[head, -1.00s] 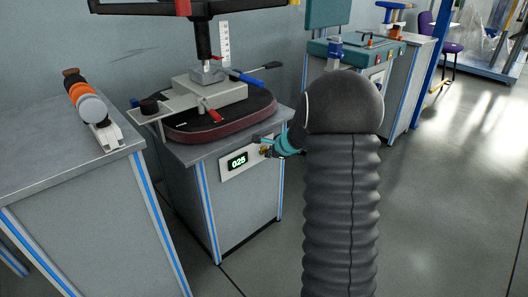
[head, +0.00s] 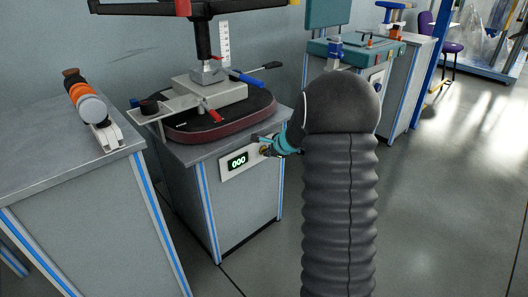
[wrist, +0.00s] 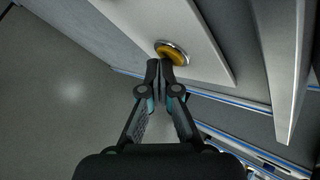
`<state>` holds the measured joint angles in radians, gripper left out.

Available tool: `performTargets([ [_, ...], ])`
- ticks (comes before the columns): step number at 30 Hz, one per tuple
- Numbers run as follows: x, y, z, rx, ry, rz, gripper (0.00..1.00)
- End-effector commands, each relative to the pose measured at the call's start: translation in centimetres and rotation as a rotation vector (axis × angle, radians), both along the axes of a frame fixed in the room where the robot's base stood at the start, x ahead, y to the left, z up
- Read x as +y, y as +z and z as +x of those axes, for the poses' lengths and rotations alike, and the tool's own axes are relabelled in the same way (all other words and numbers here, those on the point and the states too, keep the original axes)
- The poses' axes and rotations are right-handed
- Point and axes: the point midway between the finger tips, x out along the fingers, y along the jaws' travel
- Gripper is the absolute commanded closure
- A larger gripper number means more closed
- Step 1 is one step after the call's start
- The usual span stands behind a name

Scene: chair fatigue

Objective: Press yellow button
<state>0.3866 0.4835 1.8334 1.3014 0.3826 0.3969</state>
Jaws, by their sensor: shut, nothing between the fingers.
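The yellow button (wrist: 174,53), round with a metal ring, sits on a pale panel in the wrist view. My gripper (wrist: 160,66) is shut and empty, its fingertips overlapping the button's near edge. They look to be at the button face, but the exact contact is hard to tell. In the head view my gripper (head: 266,149) is at the front panel (head: 226,170) of the middle test stand, just right of its display (head: 237,162), which reads 000. There the button is mostly hidden by my gripper.
A seat cushion (head: 240,122) lies under a press on the middle stand (head: 238,210). A grey cabinet (head: 80,220) with an orange-banded device (head: 84,96) stands at left. Another bench (head: 400,105) is behind my arm. Open floor (head: 450,200) lies at right.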

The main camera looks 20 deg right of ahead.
Motion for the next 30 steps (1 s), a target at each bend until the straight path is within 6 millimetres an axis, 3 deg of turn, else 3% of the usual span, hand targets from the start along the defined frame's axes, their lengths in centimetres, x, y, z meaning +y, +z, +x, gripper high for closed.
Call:
performTargets([
  [30,-0.5,0.0,-1.5,0.0,0.0,0.0,1.0],
])
